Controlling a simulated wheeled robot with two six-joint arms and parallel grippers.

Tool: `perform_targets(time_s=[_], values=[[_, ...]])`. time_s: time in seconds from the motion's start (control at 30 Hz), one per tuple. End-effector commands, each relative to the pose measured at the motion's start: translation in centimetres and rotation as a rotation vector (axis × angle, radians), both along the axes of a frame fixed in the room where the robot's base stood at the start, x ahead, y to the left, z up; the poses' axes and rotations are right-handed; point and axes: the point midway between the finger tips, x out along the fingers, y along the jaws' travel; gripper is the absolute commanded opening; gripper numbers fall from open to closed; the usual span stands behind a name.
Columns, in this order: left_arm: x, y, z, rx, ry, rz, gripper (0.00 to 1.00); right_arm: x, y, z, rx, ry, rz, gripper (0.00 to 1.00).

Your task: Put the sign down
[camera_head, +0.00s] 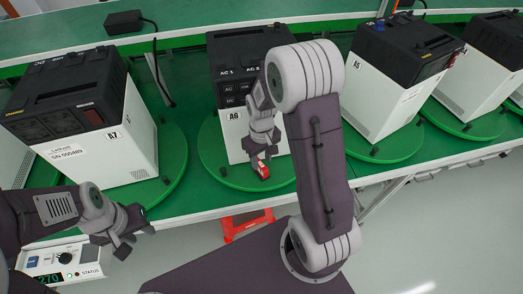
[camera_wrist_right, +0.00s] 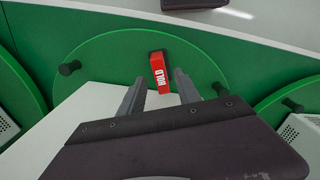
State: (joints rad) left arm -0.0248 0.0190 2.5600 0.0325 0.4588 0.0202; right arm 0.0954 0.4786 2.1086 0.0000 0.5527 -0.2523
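The red sign (camera_wrist_right: 158,72) reads HOLD and has a dark upper end. In the right wrist view it lies just beyond and between the two separated fingertips of my right gripper (camera_wrist_right: 160,80), with gaps on both sides. In the head view the sign (camera_head: 263,169) shows at the front of the green turntable (camera_head: 215,163) below unit A6 (camera_head: 235,135), right under my right gripper (camera_head: 261,157). It appears to rest on the turntable. My left gripper (camera_head: 134,234) is low at the left, away from the sign; its fingers are too small to read.
A panel with a knob and green display (camera_head: 62,262) sits at lower left. A red stool-like object (camera_head: 247,226) is under the bench.

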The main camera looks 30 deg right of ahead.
Motion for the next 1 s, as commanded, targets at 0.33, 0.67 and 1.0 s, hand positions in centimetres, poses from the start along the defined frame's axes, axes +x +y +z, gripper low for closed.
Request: perform_targets(time_s=[0.33, 0.67, 1.0], values=[[0.0, 0.0, 1.0, 0.000, 0.000, 0.000, 0.36, 0.0, 0.0, 7.1, 0.000, -0.001, 0.000, 0.40], [0.0, 0.0, 1.0, 0.000, 0.000, 0.000, 0.36, -3.0, 1.6, 7.2, 0.006, -0.028, -0.050, 0.40], [0.0, 0.0, 1.0, 0.000, 0.000, 0.000, 0.36, -9.5, 4.0, 6.0, 0.026, -0.102, -0.182, 0.40]])
